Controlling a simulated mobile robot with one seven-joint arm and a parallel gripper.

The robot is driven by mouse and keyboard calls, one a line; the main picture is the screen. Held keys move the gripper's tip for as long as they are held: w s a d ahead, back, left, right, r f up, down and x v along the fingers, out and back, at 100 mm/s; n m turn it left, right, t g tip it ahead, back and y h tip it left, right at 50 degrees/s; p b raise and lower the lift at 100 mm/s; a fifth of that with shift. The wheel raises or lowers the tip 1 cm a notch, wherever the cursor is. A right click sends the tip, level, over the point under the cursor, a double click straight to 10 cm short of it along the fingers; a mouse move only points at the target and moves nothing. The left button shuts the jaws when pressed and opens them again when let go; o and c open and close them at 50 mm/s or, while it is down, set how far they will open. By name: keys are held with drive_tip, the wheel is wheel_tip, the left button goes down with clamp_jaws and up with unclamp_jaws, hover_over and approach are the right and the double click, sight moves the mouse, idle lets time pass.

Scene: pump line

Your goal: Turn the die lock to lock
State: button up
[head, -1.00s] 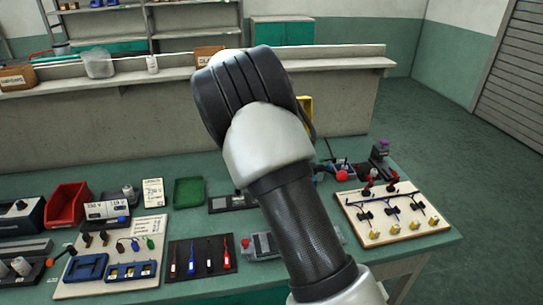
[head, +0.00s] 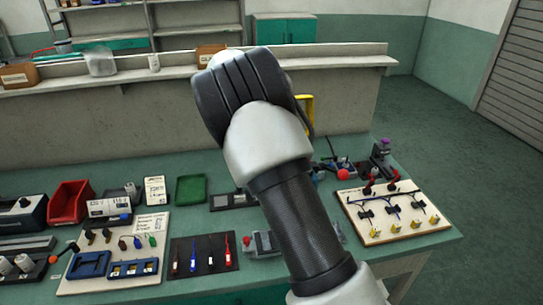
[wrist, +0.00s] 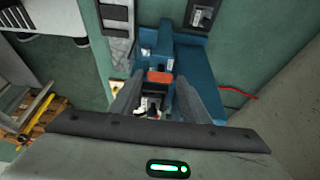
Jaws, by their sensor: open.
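In the wrist view, the two grey fingers of my gripper (wrist: 160,84) stand apart, one on each side of a small orange-red block (wrist: 159,77). The block sits at a blue machine body (wrist: 190,62). I cannot tell whether the fingers touch it. I cannot tell for certain whether this block is the die lock. Small white, red and dark parts show between the fingers, partly hidden by my gripper. In the head view my own arm hides the gripper and this spot.
In the head view, the green bench holds a red bin (head: 70,202), a green tray (head: 190,189), a dark tool mat (head: 203,256) and a cream board with valves (head: 394,213). A raised ledge (head: 190,70) runs behind. In the wrist view, a red cable (wrist: 238,92) lies to the right.

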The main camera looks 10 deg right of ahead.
drive_tip(key=p+v, duration=0.2)
drive_tip(key=v, duration=1.5)
drive_tip(key=shift+a+r, duration=0.15)
